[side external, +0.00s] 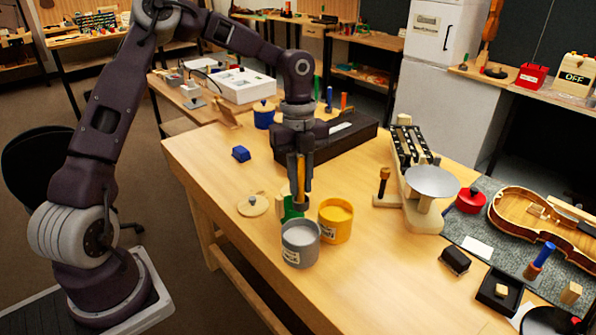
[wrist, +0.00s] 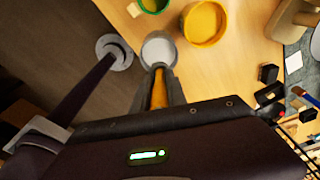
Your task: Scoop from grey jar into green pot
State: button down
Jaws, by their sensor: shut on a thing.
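The grey jar (side external: 300,248), with pale contents, stands near the table's front edge; it also shows in the wrist view (wrist: 158,50) just beyond my fingertips. The green pot (side external: 290,208) stands behind it, partly hidden by my gripper in the side view; its rim shows at the top of the wrist view (wrist: 153,5). My gripper (side external: 301,178) points down above the jars, shut on an orange-brown handle (wrist: 159,92), seemingly the scoop's. The handle's lower end is near the jars in the side view. The scoop's bowl cannot be made out, nor whether it holds anything.
A yellow jar (side external: 335,222) stands close right of the grey jar and green pot. A round wooden lid (side external: 253,205) lies to the left. A blue block (side external: 241,153) and a long dark box (side external: 345,136) are behind. A scale with a metal pan (side external: 432,181) stands right.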

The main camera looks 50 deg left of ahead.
jog(key=shift+s+d+f, duration=0.15)
jog(key=shift+f, duration=0.1)
notch_tip(320, 180, down, 13)
jog(key=shift+r, duration=0.2)
dwell(0.8)
notch_tip(320, 180, up, 14)
jog(key=shift+f, duration=0.1)
dwell(0.6)
dwell(0.4)
